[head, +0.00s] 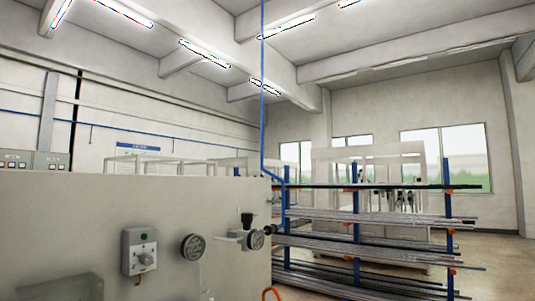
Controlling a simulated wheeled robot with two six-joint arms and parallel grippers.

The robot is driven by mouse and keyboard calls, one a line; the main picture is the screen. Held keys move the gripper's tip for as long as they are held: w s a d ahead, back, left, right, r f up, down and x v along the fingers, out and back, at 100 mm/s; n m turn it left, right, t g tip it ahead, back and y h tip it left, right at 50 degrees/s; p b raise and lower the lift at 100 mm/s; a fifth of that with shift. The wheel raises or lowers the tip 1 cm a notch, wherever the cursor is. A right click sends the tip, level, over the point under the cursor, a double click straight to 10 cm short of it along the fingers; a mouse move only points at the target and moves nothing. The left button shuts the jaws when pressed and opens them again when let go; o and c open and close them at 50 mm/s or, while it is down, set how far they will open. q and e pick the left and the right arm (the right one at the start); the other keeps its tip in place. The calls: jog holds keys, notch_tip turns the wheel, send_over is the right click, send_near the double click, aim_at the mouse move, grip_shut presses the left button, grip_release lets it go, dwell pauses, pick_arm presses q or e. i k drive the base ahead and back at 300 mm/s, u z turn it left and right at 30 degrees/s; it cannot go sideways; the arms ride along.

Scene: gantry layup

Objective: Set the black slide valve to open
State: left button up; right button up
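A light-coloured panel (75,215) fills the lower left of the head view. A small valve assembly (235,237) is mounted near the panel's right edge. It has a black upright piece (247,220) on top, a round gauge at its front and a dark fitting (270,230) at its right end. The black piece may be the slide valve, but it is too small to tell its position. Neither of my grippers is in view.
A grey switch box (139,250) with a green button and a round gauge (192,247) sit left of the valve. A blue pipe (262,100) drops behind the panel's right edge. A rack of metal bars (370,246) stands at right, with open floor (500,265) beside it.

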aim_at(273, 228)
jog(key=z, duration=1)
jog(key=k, duration=1.3)
jog(key=z, duration=1.05)
jog(key=i, duration=1.15)
jog(key=u, duration=0.35)
jog(key=i, duration=1.75)
jog(key=u, duration=1.3)
jog(key=i, duration=0.9)
jog(key=u, duration=1.05)
